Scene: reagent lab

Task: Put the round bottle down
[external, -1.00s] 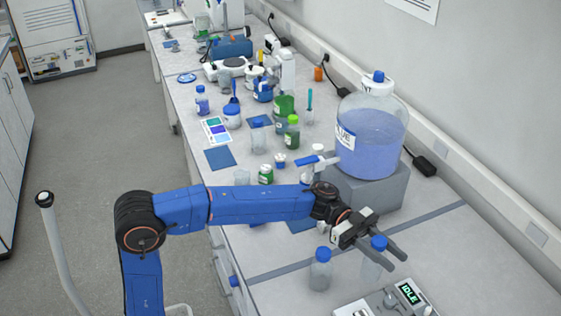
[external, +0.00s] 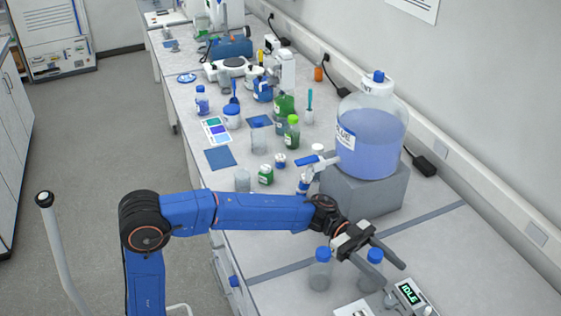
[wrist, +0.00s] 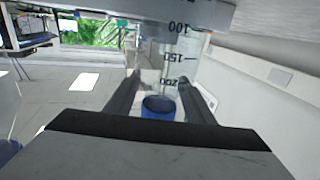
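The round bottle is clear with a blue cap (external: 375,255) and stands upright on the bench near the front. My gripper (external: 394,277) is open, with one finger on each side of the bottle's neck. In the wrist view the blue cap (wrist: 160,107) sits between the two spread fingers, and the clear wall with black volume marks (wrist: 172,58) shows beyond it. There seem to be gaps between the fingers and the bottle. The fingers partly hide the bottle in the external view.
A similar blue-capped bottle (external: 321,268) stands close on the left. A device with an IDLE display (external: 411,293) is close at the front right. A large blue-liquid carboy (external: 371,140) stands on a grey block (external: 365,192) behind. Several bottles crowd the bench farther back.

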